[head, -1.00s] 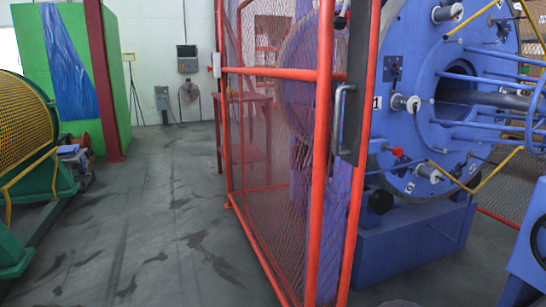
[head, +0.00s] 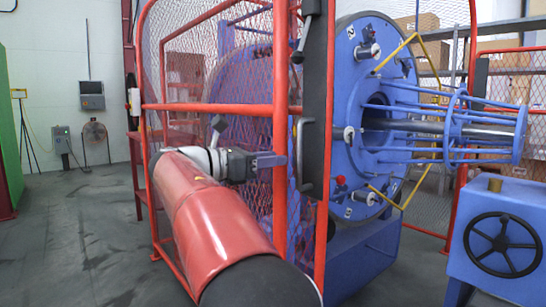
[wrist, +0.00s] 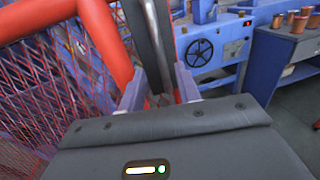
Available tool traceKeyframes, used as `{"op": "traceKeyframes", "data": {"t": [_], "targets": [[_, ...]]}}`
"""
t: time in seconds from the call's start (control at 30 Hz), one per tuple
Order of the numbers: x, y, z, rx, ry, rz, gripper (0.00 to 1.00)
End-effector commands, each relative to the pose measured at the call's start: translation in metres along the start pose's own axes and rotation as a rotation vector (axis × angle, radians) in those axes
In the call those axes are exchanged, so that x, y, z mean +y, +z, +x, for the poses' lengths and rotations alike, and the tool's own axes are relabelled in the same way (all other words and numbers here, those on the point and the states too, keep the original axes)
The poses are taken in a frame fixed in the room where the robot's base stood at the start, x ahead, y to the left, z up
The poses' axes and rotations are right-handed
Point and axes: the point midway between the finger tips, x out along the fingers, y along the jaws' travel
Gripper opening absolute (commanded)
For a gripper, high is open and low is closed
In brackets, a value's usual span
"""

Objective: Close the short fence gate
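The fence gate (head: 281,70) is a red tube frame with wire mesh, seen at a steep angle in the head view. A dark upright plate (head: 316,100) with a bent metal handle (head: 299,152) stands beside its near post. My gripper (head: 283,160) is at handle height by that post, its fingertips partly hidden there. In the wrist view my two fingers (wrist: 160,92) are apart, with a grey upright bar (wrist: 155,40) showing between and beyond them. The red post (wrist: 104,40) is close to the left finger. Whether the fingers touch the bar cannot be told.
The blue strander (head: 372,130) with its rods stands right behind the fence. A blue cabinet with a black handwheel (head: 502,246) is at the right front. Open floor (head: 75,235) lies to the left. A bench with spools (wrist: 298,50) shows in the wrist view.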

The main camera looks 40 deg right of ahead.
Motion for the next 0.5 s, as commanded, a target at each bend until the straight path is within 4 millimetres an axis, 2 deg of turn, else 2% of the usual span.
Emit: {"op": "traceKeyframes", "data": {"t": [0.5], "targets": [[0.000,0.003,0.069,-0.009,-0.006,-0.007,0.33]]}}
